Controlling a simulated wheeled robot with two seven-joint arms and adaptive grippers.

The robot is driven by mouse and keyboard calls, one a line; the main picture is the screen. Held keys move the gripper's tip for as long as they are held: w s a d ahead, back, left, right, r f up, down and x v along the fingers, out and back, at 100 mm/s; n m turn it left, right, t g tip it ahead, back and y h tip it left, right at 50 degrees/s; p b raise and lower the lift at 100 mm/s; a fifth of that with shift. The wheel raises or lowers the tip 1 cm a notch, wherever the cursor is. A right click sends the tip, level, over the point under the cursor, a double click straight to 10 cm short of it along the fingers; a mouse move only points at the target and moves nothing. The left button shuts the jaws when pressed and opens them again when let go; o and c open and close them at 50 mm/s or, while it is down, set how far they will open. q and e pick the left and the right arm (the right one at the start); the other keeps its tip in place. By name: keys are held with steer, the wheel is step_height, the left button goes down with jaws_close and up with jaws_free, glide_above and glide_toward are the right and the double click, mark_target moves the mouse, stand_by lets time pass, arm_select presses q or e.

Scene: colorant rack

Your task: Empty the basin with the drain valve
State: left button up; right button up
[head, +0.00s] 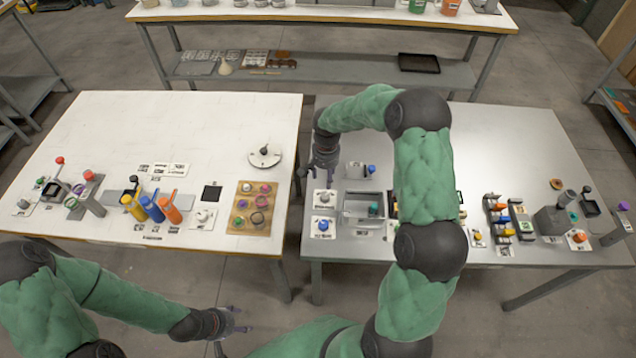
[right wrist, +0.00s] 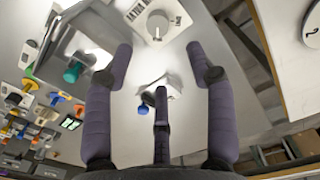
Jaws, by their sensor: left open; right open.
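The basin (head: 350,207) is a grey metal box with an open top, standing near the left end of the right table. A teal knob (head: 373,209) shows at its right side; it looks like the drain valve, though I cannot tell for sure. In the right wrist view the basin (right wrist: 92,50) and the teal knob (right wrist: 73,70) are at the upper left. How much is in the basin is unclear. My right gripper (head: 322,176) is open and empty, above the table to the left of the basin. My left gripper (head: 238,322) is open and empty, in front of the tables.
Left of the basin are a white knob (head: 325,196) and a blue knob (head: 323,225) on plates. Another blue knob (head: 371,169) is behind it. My right arm hides part of the table right of the basin. The left table (head: 230,110) stands across a narrow gap.

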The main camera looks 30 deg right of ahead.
mark_target(325, 195)
steer(key=f, duration=0.5)
steer(key=f+b, duration=0.1)
steer(key=f, duration=0.4)
steer(key=shift+s+f, duration=0.2)
steer(key=shift+f, duration=0.05)
jaws_close()
